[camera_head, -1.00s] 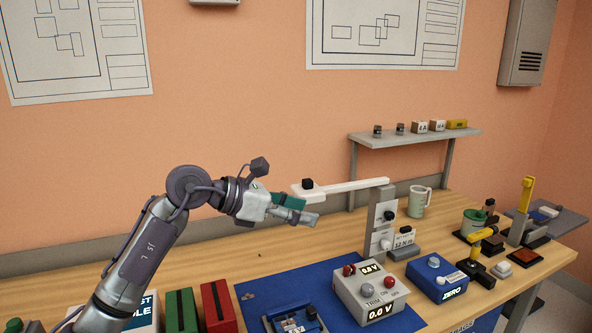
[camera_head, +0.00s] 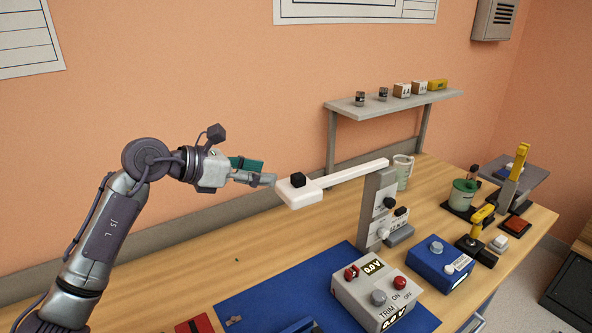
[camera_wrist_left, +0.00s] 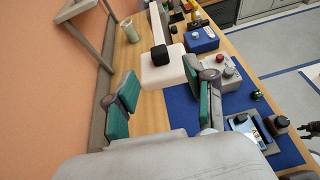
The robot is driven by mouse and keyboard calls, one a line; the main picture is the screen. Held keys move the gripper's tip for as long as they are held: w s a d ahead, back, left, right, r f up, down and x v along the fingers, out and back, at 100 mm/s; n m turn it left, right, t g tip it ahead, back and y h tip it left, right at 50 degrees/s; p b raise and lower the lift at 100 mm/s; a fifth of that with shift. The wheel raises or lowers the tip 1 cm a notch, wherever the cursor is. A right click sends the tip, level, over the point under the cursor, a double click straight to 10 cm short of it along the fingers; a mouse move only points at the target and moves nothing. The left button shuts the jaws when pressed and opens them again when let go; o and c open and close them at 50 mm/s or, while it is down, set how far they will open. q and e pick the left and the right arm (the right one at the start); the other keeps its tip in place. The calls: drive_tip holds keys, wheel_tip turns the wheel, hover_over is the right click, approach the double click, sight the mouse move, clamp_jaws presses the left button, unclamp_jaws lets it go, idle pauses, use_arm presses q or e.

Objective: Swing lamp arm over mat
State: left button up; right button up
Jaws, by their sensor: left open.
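The lamp arm (camera_head: 345,173) is a white bar on a grey post (camera_head: 375,207). Its wide white head (camera_head: 299,193) carries a black knob (camera_head: 297,180) and points left, over the back edge of the blue mat (camera_head: 262,301) or just behind it; I cannot tell which. My left gripper (camera_head: 262,172) is just left of the lamp head, apart from it. In the left wrist view its green-padded fingers (camera_wrist_left: 163,104) are spread, with the lamp head (camera_wrist_left: 163,70) ahead between them and not gripped.
A grey trim box (camera_head: 375,290) stands on the mat and a blue box (camera_head: 439,264) to its right. A green mug (camera_head: 402,172) stands behind the post. A wall shelf (camera_head: 395,103) holds small items.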

sight(295, 176)
use_arm(q)
drive_tip(key=p+x, duration=0.3)
drive_tip(key=x, duration=0.6)
drive_tip(key=shift+w+d, duration=0.15)
drive_tip(key=shift+w, duration=0.05)
drive_tip(key=shift+w+d+f, duration=0.15)
drive_tip(key=shift+d+f, duration=0.1)
drive_tip(key=shift+d, duration=0.05)
use_arm(e)
drive_tip(key=r, duration=0.1)
drive_tip(key=w+r, duration=0.1)
drive_tip(key=r, duration=0.1)
drive_tip(key=shift+w+r, duration=0.25)
drive_tip(key=shift+r, duration=0.1)
drive_tip(key=shift+a, duration=0.1)
use_arm(q)
clamp_jaws()
use_arm(e)
drive_tip(key=shift+s+a, duration=0.15)
